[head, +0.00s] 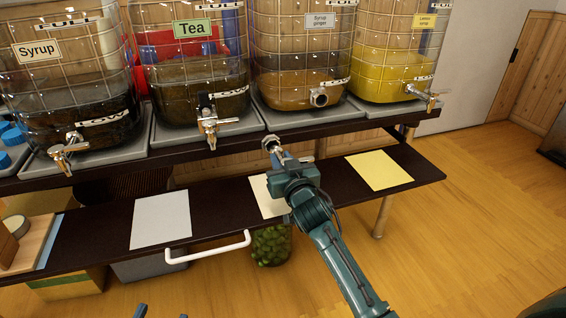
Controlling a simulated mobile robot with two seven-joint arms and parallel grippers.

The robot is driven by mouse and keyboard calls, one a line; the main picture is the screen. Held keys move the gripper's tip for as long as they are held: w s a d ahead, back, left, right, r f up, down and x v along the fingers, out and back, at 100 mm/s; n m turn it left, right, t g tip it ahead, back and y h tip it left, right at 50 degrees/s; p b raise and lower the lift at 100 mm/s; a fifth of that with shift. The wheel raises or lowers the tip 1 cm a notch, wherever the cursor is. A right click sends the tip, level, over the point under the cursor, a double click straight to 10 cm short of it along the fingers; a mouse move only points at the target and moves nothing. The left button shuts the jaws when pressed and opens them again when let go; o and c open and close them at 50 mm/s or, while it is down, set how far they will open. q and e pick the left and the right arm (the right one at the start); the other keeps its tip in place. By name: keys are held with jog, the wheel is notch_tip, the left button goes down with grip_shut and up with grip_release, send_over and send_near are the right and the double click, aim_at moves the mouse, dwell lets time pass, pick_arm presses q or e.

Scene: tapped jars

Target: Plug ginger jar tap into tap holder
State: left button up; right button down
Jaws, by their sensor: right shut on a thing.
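The ginger jar (302,62), labelled "Syrup ginger", stands third from the left on the shelf and holds brown liquid. Its tap holder (319,97) is a round metal fitting low on the jar's front, with no tap in it. My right gripper (281,157) is shut on the metal tap (271,143), in front of and below the holder, to its left. The tap's round end points toward the jars and is apart from the holder. The gripper hides part of the tap. Two fingertips of my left gripper (161,313) show at the bottom edge, apart and empty.
The syrup jar (62,95), tea jar (190,75) and lemon syrup jar (393,55) have taps fitted. A dark lower shelf (335,178) below them bears white, cream and yellow sheets. A white handle (208,250) sticks out in front. Open floor lies to the right.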

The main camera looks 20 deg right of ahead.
jog(key=shift+w+r, duration=0.1)
jog(key=shift+w, duration=0.55)
jog(key=shift+w+b, duration=0.3)
jog(key=shift+w, duration=0.15)
jog(key=c, duration=1)
grip_release()
jog(key=shift+o, duration=0.2)
jog(key=shift+s, duration=0.1)
